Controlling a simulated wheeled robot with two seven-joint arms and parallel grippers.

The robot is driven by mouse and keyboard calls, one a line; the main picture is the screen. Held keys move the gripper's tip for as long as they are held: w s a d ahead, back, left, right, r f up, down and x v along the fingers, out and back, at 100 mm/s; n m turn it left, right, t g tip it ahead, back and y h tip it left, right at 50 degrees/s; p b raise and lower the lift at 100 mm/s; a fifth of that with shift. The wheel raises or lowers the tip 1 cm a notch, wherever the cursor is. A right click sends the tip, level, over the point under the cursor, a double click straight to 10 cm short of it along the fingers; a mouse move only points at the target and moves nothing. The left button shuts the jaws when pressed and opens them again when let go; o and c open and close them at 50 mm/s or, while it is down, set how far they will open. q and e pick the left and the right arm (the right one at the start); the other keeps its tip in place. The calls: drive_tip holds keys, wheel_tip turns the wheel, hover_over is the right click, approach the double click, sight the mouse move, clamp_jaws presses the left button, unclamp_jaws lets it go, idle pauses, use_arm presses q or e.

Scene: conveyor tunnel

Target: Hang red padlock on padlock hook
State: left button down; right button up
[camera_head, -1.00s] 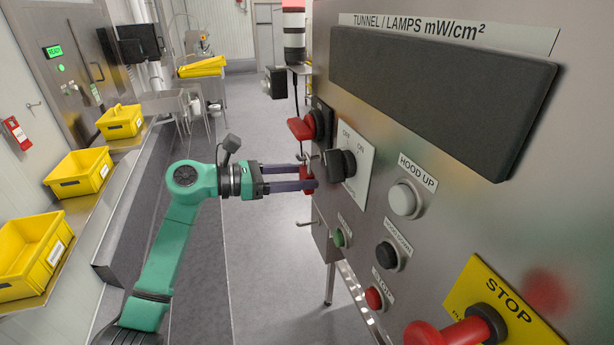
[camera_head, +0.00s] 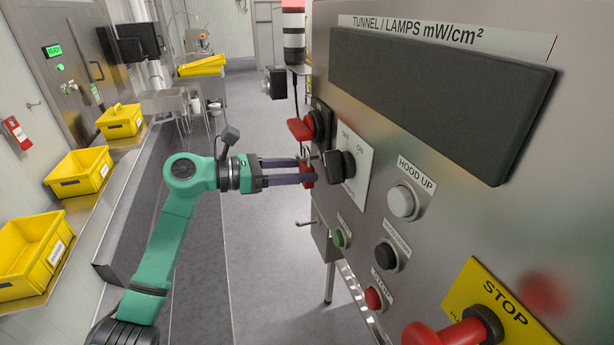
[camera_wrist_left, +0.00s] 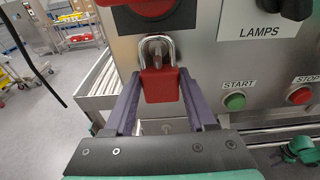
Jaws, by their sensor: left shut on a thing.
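The red padlock (camera_wrist_left: 160,86) is upright between the fingers of my left gripper (camera_wrist_left: 160,108), its silver shackle on top. In the head view the left gripper (camera_head: 306,176) reaches the panel's left edge, and its fingers partly hide the padlock. In the wrist view a grey metal piece (camera_wrist_left: 155,46) shows within the shackle's outline, below a red switch handle. I cannot tell whether the shackle is around it or in front of it. A thin bent hook (camera_head: 304,223) sticks out left lower on the panel side; I cannot tell which is the padlock hook.
The red switch handle (camera_head: 301,128) is just above the padlock. A black selector knob (camera_head: 339,165) is close right of the fingertips. The STOP button (camera_head: 440,334) protrudes at lower right. Yellow crates (camera_head: 80,171) stand at left. Open floor lies beneath the arm.

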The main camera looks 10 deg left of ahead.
use_arm(q)
drive_tip(key=f+b+v, duration=0.1)
drive_tip(key=b+v, duration=0.3)
drive_tip(key=v, duration=0.2)
drive_tip(key=shift+s+a+b, duration=0.25)
drive_tip(key=shift+b, duration=0.05)
idle(0.4)
idle(0.4)
wheel_tip(320, 180, down, 18)
drive_tip(key=b, duration=1.3)
drive_tip(key=shift+w+d, duration=0.2)
drive_tip(key=shift+b, duration=0.3)
